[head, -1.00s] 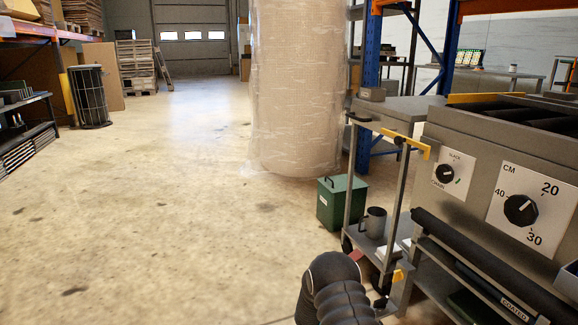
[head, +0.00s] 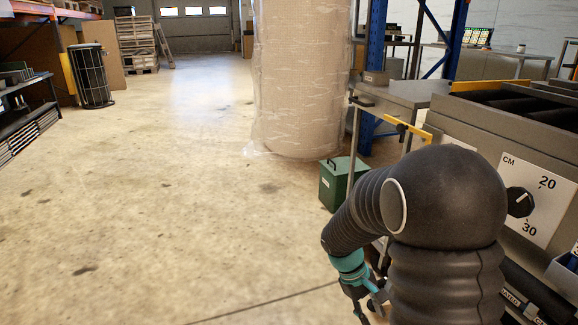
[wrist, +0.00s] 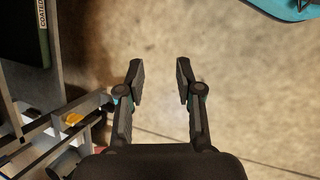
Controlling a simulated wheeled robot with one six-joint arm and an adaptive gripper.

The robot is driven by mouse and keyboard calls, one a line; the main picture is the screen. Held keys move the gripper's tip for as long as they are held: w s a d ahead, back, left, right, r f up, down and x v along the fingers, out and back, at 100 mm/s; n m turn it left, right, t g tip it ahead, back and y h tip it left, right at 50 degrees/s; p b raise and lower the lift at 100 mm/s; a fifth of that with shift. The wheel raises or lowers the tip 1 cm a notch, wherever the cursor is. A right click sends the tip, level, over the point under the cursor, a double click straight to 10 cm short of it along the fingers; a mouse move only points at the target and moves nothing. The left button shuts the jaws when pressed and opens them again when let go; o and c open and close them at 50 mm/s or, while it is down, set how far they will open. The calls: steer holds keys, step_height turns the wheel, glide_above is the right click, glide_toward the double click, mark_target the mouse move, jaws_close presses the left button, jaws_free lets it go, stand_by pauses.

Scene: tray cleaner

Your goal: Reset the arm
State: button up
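My gripper (wrist: 160,82) is open and empty in the wrist view, its two dark fingers apart over bare concrete floor. In the head view my arm rises large at the lower right, and its teal wrist and part of the gripper (head: 366,297) hang down beside the machine. The fingertips are hard to make out there. The arm hides part of the machine's front and most of the trolley.
The grey tray cleaner (head: 480,125) with its dial (head: 520,202) stands close at the right. A green box (head: 337,184) sits on the floor beyond my arm, before a wrapped column (head: 300,80).

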steer(key=s+a+r+m+t+y+p, duration=0.1)
steer(key=s+r+t+p, duration=0.1)
steer(key=s+r, duration=0.3)
steer(key=s+a+r+m+t+y+p, duration=0.1)
steer(key=s+r, duration=0.5)
steer(key=r, duration=0.7)
steer(key=s+a+r+m+t+y+p, duration=0.2)
steer(key=s+r+t, duration=0.3)
steer(key=r, duration=0.4)
steer(key=shift+s+r+m+y+p, duration=0.15)
steer(key=shift+s+m+y+p, duration=0.25)
steer(key=shift+m+p, duration=0.4)
